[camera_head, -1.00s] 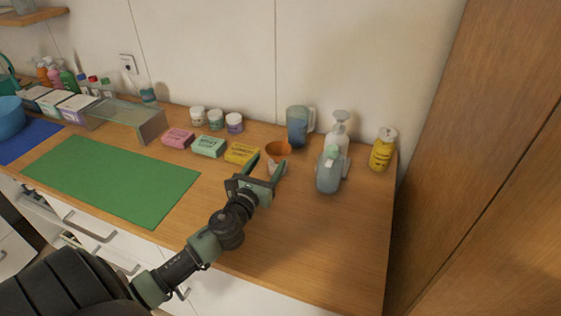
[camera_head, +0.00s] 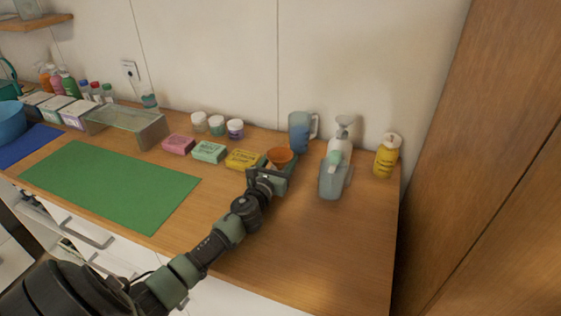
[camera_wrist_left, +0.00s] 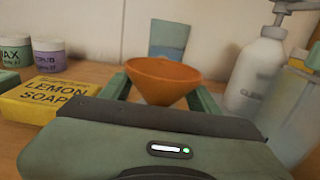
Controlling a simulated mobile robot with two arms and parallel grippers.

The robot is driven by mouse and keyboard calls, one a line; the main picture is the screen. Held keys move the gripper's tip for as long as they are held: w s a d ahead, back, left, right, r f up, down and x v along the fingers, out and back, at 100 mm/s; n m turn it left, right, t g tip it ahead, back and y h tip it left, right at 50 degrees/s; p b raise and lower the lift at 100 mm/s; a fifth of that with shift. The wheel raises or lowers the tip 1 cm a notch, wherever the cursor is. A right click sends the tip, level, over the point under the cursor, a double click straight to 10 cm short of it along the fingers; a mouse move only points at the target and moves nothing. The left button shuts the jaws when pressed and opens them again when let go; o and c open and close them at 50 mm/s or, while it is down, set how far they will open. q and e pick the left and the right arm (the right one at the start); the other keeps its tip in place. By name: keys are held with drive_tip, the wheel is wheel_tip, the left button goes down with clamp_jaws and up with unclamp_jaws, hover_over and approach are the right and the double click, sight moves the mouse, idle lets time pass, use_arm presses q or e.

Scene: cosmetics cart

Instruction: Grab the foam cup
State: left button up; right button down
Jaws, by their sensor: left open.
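A cup with an orange cone-shaped top (camera_head: 280,155), which I take for the foam cup, stands on the wooden counter. In the left wrist view its orange top (camera_wrist_left: 162,78) is straight ahead. My left gripper (camera_head: 278,167) is open, with its green fingers on either side of the cup. In the left wrist view the fingers of the gripper (camera_wrist_left: 160,96) flank the cup's left and right. I cannot tell whether they touch it. The cup's lower part is mostly hidden by my gripper. My right gripper is not in view.
A yellow lemon soap box (camera_head: 243,159) stands close on the left. The front right counter (camera_head: 325,240) is clear.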

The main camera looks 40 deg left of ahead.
sight(282, 158)
use_arm(q)
drive_tip(key=x, duration=0.3)
drive_tip(key=shift+f, duration=0.1)
drive_tip(key=shift+c, duration=1.2)
clamp_jaws()
